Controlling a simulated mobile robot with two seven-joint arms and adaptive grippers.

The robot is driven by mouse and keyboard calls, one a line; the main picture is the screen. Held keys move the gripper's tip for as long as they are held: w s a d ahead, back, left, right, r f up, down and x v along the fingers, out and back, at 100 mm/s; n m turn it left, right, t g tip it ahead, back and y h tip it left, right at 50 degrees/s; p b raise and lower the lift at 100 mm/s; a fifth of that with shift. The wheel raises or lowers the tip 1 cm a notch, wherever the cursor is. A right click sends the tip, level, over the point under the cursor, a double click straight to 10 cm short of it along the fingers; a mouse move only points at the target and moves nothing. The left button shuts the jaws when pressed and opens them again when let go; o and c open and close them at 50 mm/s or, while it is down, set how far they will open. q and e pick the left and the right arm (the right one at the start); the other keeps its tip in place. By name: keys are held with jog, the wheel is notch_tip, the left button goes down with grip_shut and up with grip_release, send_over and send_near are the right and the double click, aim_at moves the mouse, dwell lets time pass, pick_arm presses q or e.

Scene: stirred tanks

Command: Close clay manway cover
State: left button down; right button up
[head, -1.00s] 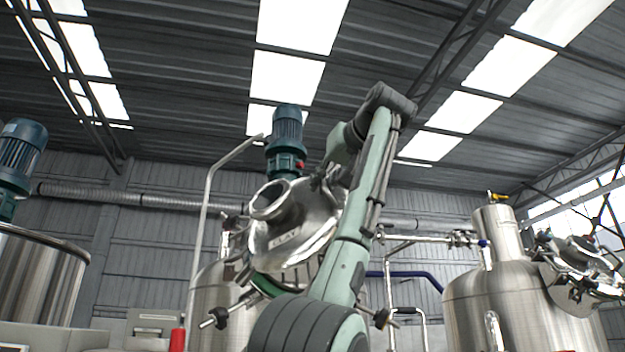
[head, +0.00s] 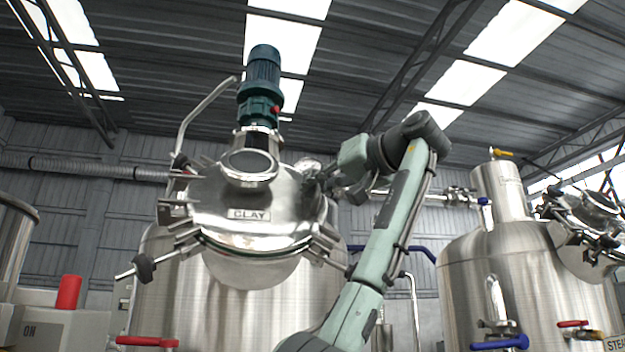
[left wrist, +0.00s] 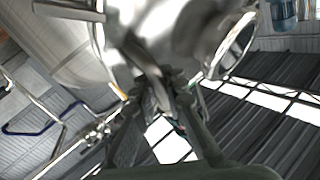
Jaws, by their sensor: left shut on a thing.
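The clay manway cover (head: 215,205) is a shiny domed steel lid marked CLAY, with a round sight port on top. It lies over the manway neck (head: 250,268) on the front of the middle tank (head: 200,310), facing me. I cannot tell whether its rim touches the neck all round. My left gripper (head: 318,180) is at the cover's right edge, partly hidden by its own arm. In the left wrist view my left gripper (left wrist: 165,88) is shut on the cover's handle (left wrist: 142,58), a bar-like part, blurred. My right gripper is not in view.
Clamp bolts with dark knobs (head: 143,267) stick out around the manway. A green motor (head: 262,80) stands above the tank. Another tank (head: 500,290) with its own manway is at right. A red-handled valve (head: 147,341) is low at left.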

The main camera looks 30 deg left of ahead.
pick_arm(q)
jog(key=shift+w+d, duration=0.1)
dwell(0.4)
jog(key=c, duration=1.6)
grip_release()
jog(key=shift+w+d, duration=0.1)
jog(key=v, duration=1.2)
jog(key=shift+f, duration=0.1)
